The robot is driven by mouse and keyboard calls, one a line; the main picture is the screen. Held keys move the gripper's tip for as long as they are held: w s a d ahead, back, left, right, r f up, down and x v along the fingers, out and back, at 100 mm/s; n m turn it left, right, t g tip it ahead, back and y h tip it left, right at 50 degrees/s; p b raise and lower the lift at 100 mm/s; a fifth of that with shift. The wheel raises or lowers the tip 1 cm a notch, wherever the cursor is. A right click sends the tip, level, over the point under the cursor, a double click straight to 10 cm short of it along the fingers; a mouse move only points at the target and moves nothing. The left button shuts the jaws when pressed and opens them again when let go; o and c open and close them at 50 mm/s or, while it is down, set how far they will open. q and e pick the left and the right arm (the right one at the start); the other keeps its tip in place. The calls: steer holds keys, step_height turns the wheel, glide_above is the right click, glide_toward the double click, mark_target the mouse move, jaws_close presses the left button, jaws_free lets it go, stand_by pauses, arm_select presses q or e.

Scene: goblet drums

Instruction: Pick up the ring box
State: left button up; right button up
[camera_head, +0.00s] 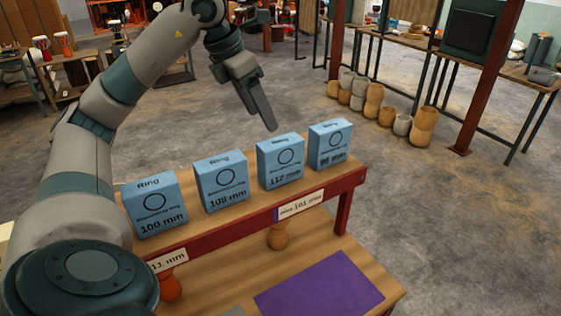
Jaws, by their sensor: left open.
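Several blue ring boxes stand upright in a row on the upper shelf (214,222). From left to right they are a box marked 100 mm (155,206), a box that seems to read 108 mm (222,183), a box marked 112 mm (282,162) and a box that seems to read 96 mm (330,146). My left gripper (268,122) hangs fingers-down above and behind the 112 mm box, apart from the boxes. It is open and empty, its fingers seen nearly edge-on. My right gripper is not in view.
The shelf's red front rail carries white size labels (299,204). Below it, a purple mat (322,285) lies on a lower wooden board, with a small wooden drum part (278,237) and an orange one (171,289) under the rail. Clay pots (374,101) stand far back.

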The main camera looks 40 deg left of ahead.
mark_target(275, 142)
arm_select(q)
steer(key=p+x, duration=0.3)
steer(key=x, duration=0.9)
steer(key=shift+w+f, duration=0.1)
steer(key=shift+d, duration=0.1)
steer(key=shift+p+x, duration=0.75)
steer(key=shift+p, duration=0.2)
steer(key=x, duration=0.1)
steer(key=p+x, duration=0.1)
steer(key=shift+w+d+f+p, duration=0.2)
steer(key=shift+d+f+p, duration=0.05)
steer(key=shift+f+p, duration=0.1)
steer(key=shift+w+f, duration=0.15)
steer(key=shift+f, duration=0.25)
steer(key=shift+f+b, duration=0.2)
steer(key=shift+b, duration=0.4)
steer(key=shift+c, duration=0.6)
